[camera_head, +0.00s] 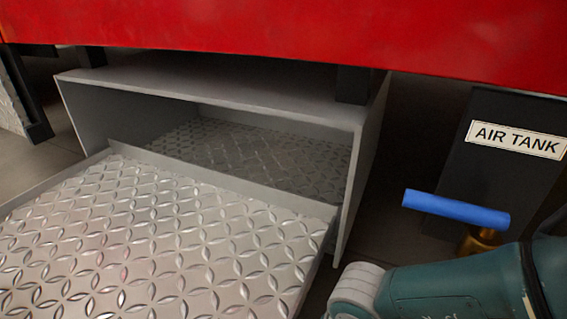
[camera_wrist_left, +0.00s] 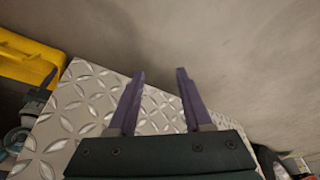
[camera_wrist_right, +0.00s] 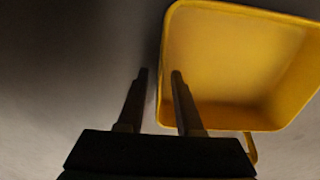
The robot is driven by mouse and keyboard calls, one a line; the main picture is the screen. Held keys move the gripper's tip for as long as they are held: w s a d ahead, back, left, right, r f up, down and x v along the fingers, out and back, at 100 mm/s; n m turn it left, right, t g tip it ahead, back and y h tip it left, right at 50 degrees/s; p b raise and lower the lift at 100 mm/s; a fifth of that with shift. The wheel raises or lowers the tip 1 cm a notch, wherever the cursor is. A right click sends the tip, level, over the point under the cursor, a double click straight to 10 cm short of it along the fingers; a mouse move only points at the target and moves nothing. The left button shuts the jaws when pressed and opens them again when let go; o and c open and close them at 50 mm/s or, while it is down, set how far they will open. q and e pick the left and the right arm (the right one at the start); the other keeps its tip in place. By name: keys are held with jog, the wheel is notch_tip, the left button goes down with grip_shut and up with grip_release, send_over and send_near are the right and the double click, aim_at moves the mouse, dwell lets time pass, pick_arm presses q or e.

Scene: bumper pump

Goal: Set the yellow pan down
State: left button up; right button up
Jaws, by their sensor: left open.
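The yellow pan (camera_wrist_right: 235,65) shows in the right wrist view, open side facing the camera. My right gripper (camera_wrist_right: 160,73) straddles its left wall, one finger outside and one over the inside. A gap shows between the fingers, and I cannot tell whether they pinch the wall. The pan also shows at the upper left of the left wrist view (camera_wrist_left: 28,62). Whether it rests on anything is unclear. My left gripper (camera_wrist_left: 160,74) is open and empty, with patterned metal plate behind its fingers. The head view shows neither the pan nor the grippers.
A diamond-patterned metal step (camera_head: 150,230) with a grey box frame (camera_head: 220,82) lies under a red bumper (camera_head: 300,35). A blue handle (camera_head: 457,209) on a brass valve sits by the AIR TANK label (camera_head: 517,139) at right, near my teal arm.

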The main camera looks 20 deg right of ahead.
notch_tip(320, 180, up, 12)
jog(key=p, duration=1.1)
jog(key=shift+f, duration=0.1)
